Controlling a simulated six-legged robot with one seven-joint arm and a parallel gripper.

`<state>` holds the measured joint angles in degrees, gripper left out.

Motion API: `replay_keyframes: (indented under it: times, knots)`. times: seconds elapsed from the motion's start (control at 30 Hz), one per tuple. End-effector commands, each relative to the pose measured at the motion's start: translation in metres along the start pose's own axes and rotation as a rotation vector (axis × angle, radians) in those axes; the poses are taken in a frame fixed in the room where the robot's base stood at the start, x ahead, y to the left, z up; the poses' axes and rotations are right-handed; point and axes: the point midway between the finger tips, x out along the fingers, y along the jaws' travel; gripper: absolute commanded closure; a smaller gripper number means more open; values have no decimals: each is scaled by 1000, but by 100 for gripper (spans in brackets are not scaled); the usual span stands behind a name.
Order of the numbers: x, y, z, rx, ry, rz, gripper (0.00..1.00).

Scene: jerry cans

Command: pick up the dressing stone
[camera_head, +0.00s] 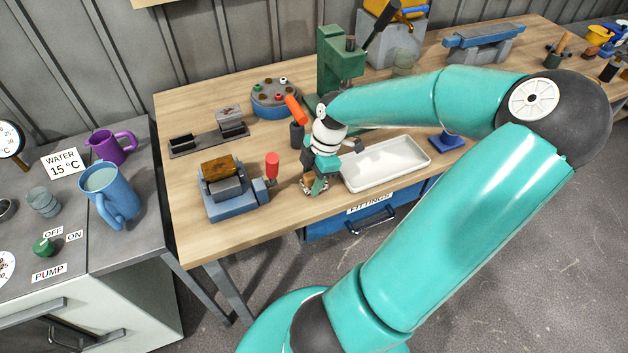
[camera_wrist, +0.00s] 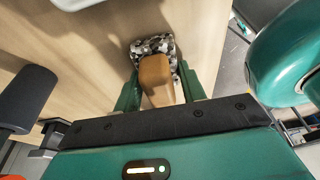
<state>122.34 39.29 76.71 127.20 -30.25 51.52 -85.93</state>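The dressing stone appears to be the piece with a speckled grey-and-white end and a tan grip (camera_wrist: 155,78) in the wrist view. In the head view only a small speckled part (camera_head: 307,187) shows near the bench's front edge, mostly hidden by my gripper (camera_head: 318,184). My gripper (camera_wrist: 160,88) points down over it, with one green finger on each side of the tan grip. The fingers stand apart, and I see no clear sign that they press on it.
A pale tray (camera_head: 385,163) stands close to the right of my gripper. A blue vise (camera_head: 228,190) and a red-topped piece (camera_head: 272,165) stand to the left. A dark cylinder with a red-orange part (camera_head: 297,120) and a green press (camera_head: 338,65) stand behind.

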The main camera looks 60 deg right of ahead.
Motion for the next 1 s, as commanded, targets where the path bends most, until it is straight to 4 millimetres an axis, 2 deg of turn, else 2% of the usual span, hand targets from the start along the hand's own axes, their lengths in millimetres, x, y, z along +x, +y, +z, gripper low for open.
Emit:
replay_keyframes:
  times: [0.07,0.47,0.67,1.0]
  knots:
    - [0,0,0,0,0,0,85]
    - [-8,0,-1,1,-1,1,85]
    - [-33,-2,-8,3,-2,1,85]
    - [-76,-40,-16,4,2,1,85]
